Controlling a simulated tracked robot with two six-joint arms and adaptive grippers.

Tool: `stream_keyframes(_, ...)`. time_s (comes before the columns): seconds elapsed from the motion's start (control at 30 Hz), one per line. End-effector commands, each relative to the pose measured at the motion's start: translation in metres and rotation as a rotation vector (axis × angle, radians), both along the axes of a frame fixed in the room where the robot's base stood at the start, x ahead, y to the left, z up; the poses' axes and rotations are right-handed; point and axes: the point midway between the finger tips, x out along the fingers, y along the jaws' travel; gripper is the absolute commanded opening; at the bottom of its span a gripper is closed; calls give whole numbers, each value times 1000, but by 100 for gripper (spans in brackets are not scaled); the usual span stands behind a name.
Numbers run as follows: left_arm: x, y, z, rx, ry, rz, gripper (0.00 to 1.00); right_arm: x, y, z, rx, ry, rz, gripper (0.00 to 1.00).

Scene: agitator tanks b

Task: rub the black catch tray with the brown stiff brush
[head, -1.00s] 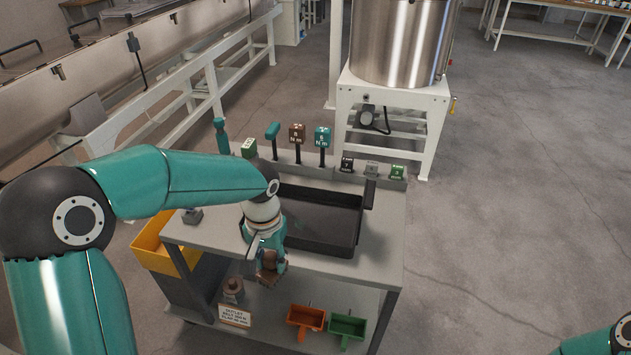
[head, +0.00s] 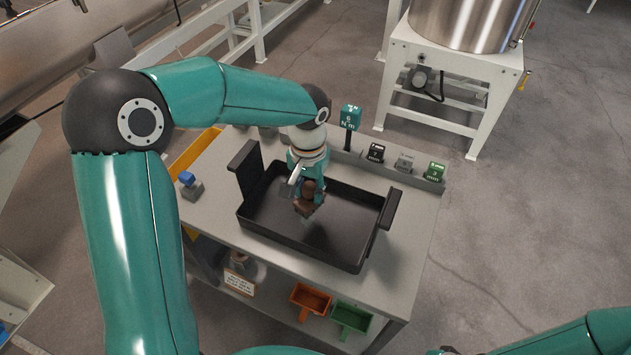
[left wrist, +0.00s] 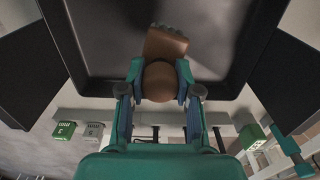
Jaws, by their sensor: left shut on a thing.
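The black catch tray (head: 264,233) lies on the grey trolley top, with an upright handle plate at each end. Its dark floor and walls also show in the left wrist view (left wrist: 105,40). My left gripper (head: 308,184) is over the inside of the tray, pointing down, shut on the brown stiff brush (head: 306,208). In the left wrist view the fingers (left wrist: 160,78) clasp the brush's round brown knob, and its block (left wrist: 166,42) lies beyond, over the tray floor. I cannot tell whether the bristles touch the floor.
A rail with labelled blocks, including a teal one (head: 351,117) and a green one (head: 434,172), runs behind the tray. A blue-topped piece (head: 190,185) stands left of it. Orange (head: 311,300) and green (head: 350,318) bins sit on the lower shelf. A white tank stand (head: 452,85) is behind.

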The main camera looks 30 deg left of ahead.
Motion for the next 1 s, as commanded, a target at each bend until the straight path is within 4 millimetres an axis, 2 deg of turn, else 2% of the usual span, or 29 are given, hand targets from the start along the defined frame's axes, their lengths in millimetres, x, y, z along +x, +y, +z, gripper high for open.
stream_keyframes(0.53, 2, -3, -50, 0, 1, -7, 5, 0, 0, -37, 0, 0, 0, 0)
stream_keyframes(0.7, 2, -3, -57, -1, 0, -7, 5, 0, 0, -42, 0, 0, 0, 0)
stream_keyframes(1.0, 2, -3, -57, -1, 0, -7, 5, 0, 0, -41, 0, 0, 0, 0)
